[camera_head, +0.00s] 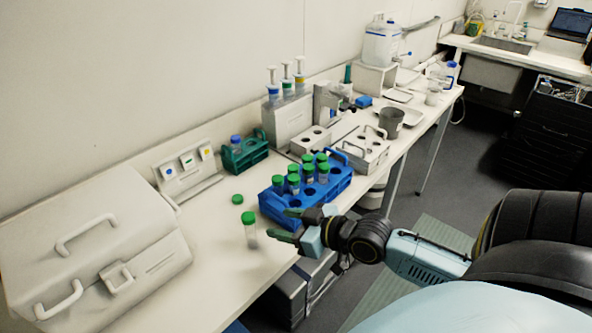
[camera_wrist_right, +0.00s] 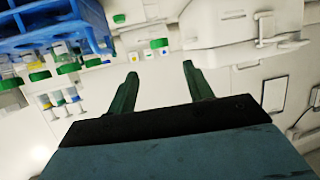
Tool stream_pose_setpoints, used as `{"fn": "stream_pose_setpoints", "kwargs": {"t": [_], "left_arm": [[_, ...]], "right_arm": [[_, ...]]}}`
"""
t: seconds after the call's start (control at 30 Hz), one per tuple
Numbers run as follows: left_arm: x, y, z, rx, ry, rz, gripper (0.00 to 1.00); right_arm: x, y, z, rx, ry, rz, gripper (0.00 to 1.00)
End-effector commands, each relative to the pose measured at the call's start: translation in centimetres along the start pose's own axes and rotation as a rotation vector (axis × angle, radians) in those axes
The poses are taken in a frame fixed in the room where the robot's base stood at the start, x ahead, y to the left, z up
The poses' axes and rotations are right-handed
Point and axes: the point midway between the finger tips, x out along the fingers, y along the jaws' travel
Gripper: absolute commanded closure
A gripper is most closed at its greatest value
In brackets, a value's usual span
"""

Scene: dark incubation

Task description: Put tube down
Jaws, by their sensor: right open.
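A clear tube with a green cap (camera_head: 250,231) stands upright on the white bench (camera_head: 215,262), near its front edge. It looks free of my gripper. My right gripper (camera_head: 286,225) is open and empty just to the right of the tube, and its fingers point toward it. In the right wrist view the two dark green fingers (camera_wrist_right: 160,85) are spread apart with nothing between them. A green cap (camera_wrist_right: 158,43) shows beyond the fingertips there, but I cannot tell whether it is the tube's. My left gripper is not in view.
A blue rack (camera_head: 325,188) with several green-capped tubes stands right behind my right gripper. A loose green cap (camera_head: 237,198) lies on the bench. A green rack (camera_head: 243,154) is farther back. A large white case (camera_head: 95,245) fills the left. Bench left of the tube is clear.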

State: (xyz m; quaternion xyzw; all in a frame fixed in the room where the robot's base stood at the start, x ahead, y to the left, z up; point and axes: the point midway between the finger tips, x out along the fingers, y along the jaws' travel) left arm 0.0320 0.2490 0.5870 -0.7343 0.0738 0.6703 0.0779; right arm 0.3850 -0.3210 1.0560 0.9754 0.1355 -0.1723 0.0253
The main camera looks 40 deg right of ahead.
Motion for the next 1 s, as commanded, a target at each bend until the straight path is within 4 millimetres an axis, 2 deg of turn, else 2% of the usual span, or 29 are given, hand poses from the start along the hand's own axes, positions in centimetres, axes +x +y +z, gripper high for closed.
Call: {"fn": "stream_pose_setpoints", "kwargs": {"t": [0.1,0.3,0.53,0.63,0.67,0.77,0.87,0.9,0.97,1.0], "left_arm": [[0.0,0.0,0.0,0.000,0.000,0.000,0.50],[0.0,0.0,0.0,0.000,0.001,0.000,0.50],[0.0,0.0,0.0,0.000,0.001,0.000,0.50],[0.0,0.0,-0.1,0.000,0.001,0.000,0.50],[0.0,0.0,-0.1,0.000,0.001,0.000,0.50],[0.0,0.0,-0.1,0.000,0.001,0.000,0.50],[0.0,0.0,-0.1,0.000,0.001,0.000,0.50],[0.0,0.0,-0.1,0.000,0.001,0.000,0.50],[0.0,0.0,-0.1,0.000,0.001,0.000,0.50],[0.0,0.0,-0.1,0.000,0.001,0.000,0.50]], "right_arm": [[-1.4,0.0,0.1,-0.001,-0.003,0.001,0.49],[-2.5,0.0,0.0,0.000,0.000,0.000,0.49],[-2.7,0.1,0.1,0.002,-0.001,0.002,0.49],[-2.3,0.8,1.7,0.011,-0.026,0.025,0.49],[-2.1,1.2,2.6,0.017,-0.040,0.038,0.49],[-1.3,3.1,7.8,0.044,-0.121,0.104,0.49],[-0.9,4.4,15.2,0.074,-0.239,0.175,0.49],[-0.9,4.5,18.3,0.084,-0.290,0.198,0.49],[-1.2,4.3,22.9,0.098,-0.369,0.224,0.49],[-1.4,3.9,25.9,0.105,-0.422,0.238,0.49]]}}
